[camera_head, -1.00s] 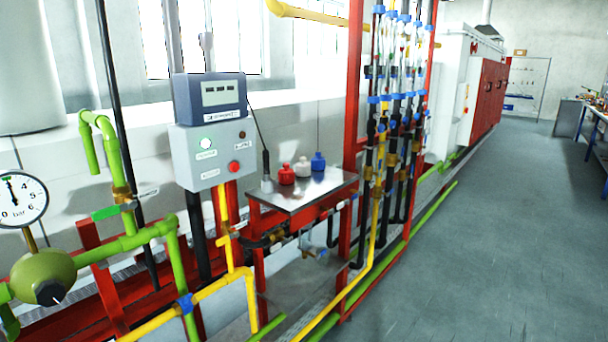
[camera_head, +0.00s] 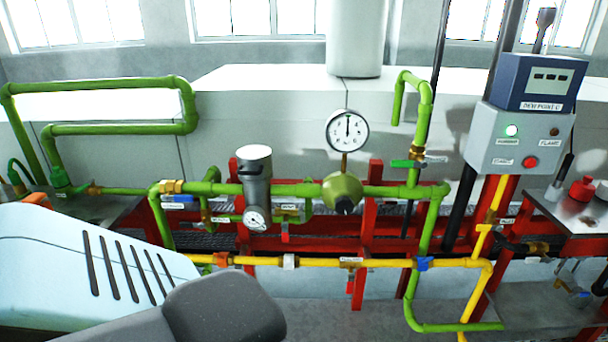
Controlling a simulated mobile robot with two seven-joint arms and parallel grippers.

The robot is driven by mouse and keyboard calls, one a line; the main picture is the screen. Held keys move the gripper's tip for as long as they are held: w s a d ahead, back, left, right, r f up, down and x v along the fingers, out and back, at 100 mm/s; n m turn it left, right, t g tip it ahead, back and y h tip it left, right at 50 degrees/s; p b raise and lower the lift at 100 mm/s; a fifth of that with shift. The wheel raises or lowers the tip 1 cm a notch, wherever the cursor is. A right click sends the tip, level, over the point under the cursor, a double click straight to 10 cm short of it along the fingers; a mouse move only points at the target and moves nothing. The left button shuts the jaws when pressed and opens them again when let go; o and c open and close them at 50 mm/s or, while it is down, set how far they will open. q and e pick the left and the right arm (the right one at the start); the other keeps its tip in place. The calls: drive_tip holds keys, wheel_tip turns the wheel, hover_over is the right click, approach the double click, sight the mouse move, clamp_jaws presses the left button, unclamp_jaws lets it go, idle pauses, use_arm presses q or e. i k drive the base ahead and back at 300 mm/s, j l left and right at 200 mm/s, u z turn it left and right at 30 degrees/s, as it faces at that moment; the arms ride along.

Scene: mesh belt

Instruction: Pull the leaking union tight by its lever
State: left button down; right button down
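Green and yellow pipes run across the view with several brass fittings. One brass union (camera_head: 172,187) sits on the green pipe at the left, with a blue lever (camera_head: 178,199) just below it. A green lever (camera_head: 408,163) lies level beside a brass fitting under the green riser. A red lever (camera_head: 285,232) hangs below a small brass valve. No leak is visible, so I cannot tell which union leaks. Neither gripper is in view. A pale slotted part and a dark grey link, which look like my own body, cover the lower left.
A round gauge (camera_head: 347,131) stands above a green regulator (camera_head: 343,193). A grey cylinder with a dial (camera_head: 254,178) stands on the pipe. A red frame (camera_head: 375,215) carries the pipes. A control box (camera_head: 519,139) and a metal shelf (camera_head: 585,216) are at the right.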

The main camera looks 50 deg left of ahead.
sight(288, 263)
drive_tip(key=k+u, duration=0.15)
drive_tip(key=u, duration=1.5)
